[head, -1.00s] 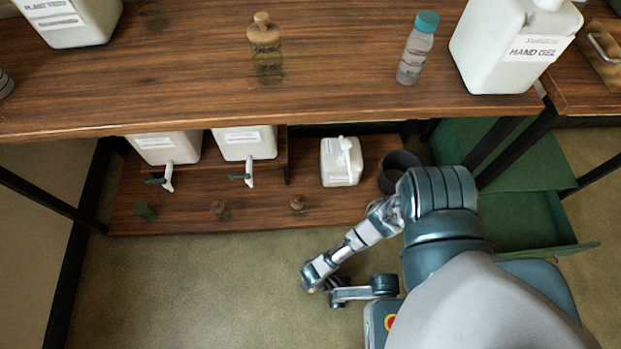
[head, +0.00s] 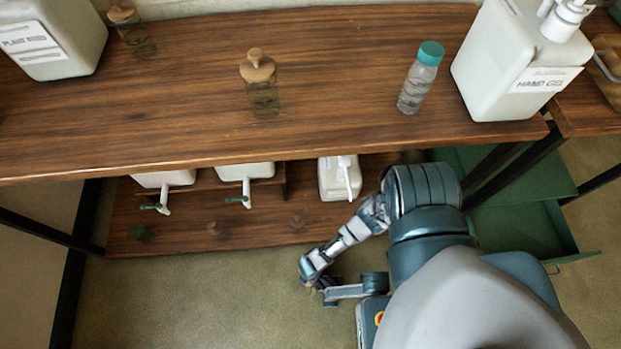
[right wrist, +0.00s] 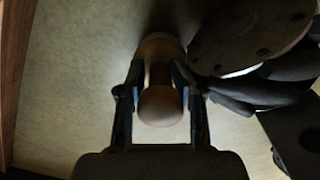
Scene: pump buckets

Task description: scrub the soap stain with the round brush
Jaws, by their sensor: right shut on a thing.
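In the right wrist view my right gripper (right wrist: 158,72) is shut on a brown, rounded wooden piece (right wrist: 160,105), which looks like the handle of the round brush. Its two fingers press on either side of it. The brush's far end and any bristles are hidden in shadow. In the head view my right arm reaches down over the floor in front of the lower shelf, and its gripper is small and partly hidden there. The soap stain is not distinguishable in either view. My left gripper is not in view.
The wooden table (head: 170,95) carries a wood-topped jar (head: 262,90), a teal-capped bottle (head: 420,78) and a hand gel container (head: 515,65). The lower shelf (head: 180,240) holds white containers with spouts. A green box (head: 520,225) stands right. Floor (head: 190,300) is clear at front left.

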